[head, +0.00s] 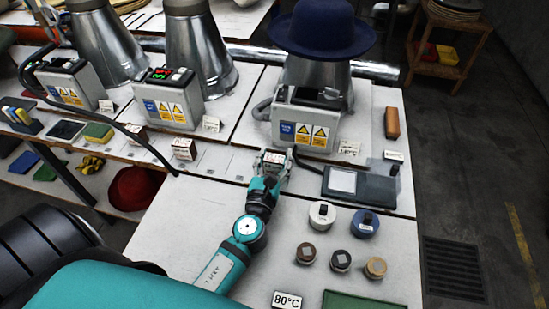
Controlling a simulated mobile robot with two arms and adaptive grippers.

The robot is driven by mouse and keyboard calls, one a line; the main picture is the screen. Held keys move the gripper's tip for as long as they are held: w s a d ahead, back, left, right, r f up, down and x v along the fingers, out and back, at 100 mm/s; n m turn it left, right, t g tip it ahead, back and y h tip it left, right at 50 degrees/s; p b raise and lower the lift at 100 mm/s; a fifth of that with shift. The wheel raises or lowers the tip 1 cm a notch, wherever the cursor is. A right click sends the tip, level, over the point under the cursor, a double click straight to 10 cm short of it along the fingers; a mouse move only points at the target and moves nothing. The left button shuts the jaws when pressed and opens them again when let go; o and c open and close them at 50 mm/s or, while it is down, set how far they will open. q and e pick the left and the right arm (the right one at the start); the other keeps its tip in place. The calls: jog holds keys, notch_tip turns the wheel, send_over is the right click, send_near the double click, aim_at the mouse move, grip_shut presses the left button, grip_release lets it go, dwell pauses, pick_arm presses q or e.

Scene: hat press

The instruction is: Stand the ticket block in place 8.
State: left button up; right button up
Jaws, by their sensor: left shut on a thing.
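My left gripper (272,163) is shut on a small pale block, the ticket block (276,157), in front of the right-hand press. The fingers hide part of the block, and I cannot tell whether it touches the table. Similar small blocks stand to the left, one (183,148) near the cable's lower end and one (136,133) behind it. Faint outlines mark the table left of the gripper. I cannot read which place is 8. My right gripper is not in view.
The right-hand press box (304,128) stands behind the gripper, with a blue hat (322,30) on its cone. A dark tray (360,185) lies to the right, with several round weights (340,260) in front. A black cable (120,128) crosses the left stations.

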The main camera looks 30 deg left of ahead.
pick_arm(q)
jog(key=o, duration=1.1)
jog(key=shift+o, duration=0.3)
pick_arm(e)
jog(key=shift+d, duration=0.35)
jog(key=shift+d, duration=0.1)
pick_arm(q)
jog(key=shift+r, duration=0.15)
jog(key=shift+s+d, duration=0.1)
jog(key=shift+s, duration=0.15)
jog(key=b+v, duration=0.1)
jog(key=v, duration=0.4)
jog(key=b+v, duration=0.2)
jog(key=v, duration=0.3)
jog(key=shift+s+f, duration=0.2)
jog(key=shift+s, duration=0.1)
jog(key=shift+s+d+r, duration=0.1)
jog(key=shift+s+r, duration=0.05)
jog(key=shift+s, duration=0.25)
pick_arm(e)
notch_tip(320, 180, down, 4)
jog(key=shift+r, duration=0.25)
